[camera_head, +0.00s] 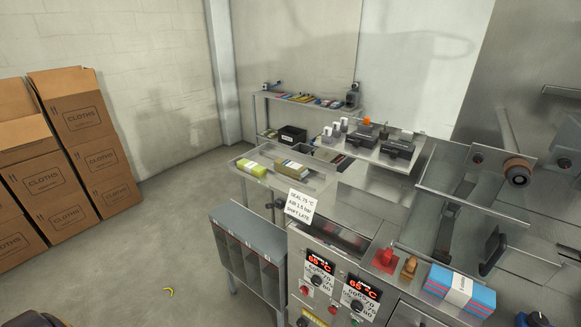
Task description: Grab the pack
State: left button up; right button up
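A pack of folded blue and pink cloths with a white paper band (460,287) lies on the machine's top at the lower right. A green and yellow pack with a white band (252,168) lies on a metal tray further back, left of centre. A brownish-green pack (291,168) lies just right of it on the same tray. I cannot tell which of these the task means. I make out neither of my grippers in this view, and nothing is seen touching the packs.
The machine (330,275) fills the lower right, with red displays and knobs. A red knob (385,257) and a brass-coloured part (409,266) stand left of the blue pack. A grey slotted cabinet (247,245) stands beside it. Cardboard boxes (85,135) stand left; floor between is mostly clear.

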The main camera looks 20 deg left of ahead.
aim_at(297, 171)
jog(key=j+z, duration=0.45)
jog(key=j, duration=0.7)
jog(key=j+z, duration=0.2)
jog(key=j, duration=0.25)
jog(key=j+z, duration=0.15)
jog(key=j, duration=0.35)
jog(key=j+z, duration=0.2)
jog(key=j, duration=0.25)
jog(key=k+j+z, duration=0.15)
jog(key=j, duration=0.3)
jog(key=k+j+z, duration=0.2)
jog(key=j, duration=0.25)
jog(key=j+z, duration=0.45)
jog(key=j, duration=0.9)
jog(key=k+j+z, duration=0.15)
jog(key=j, duration=0.65)
jog(key=i, duration=0.05)
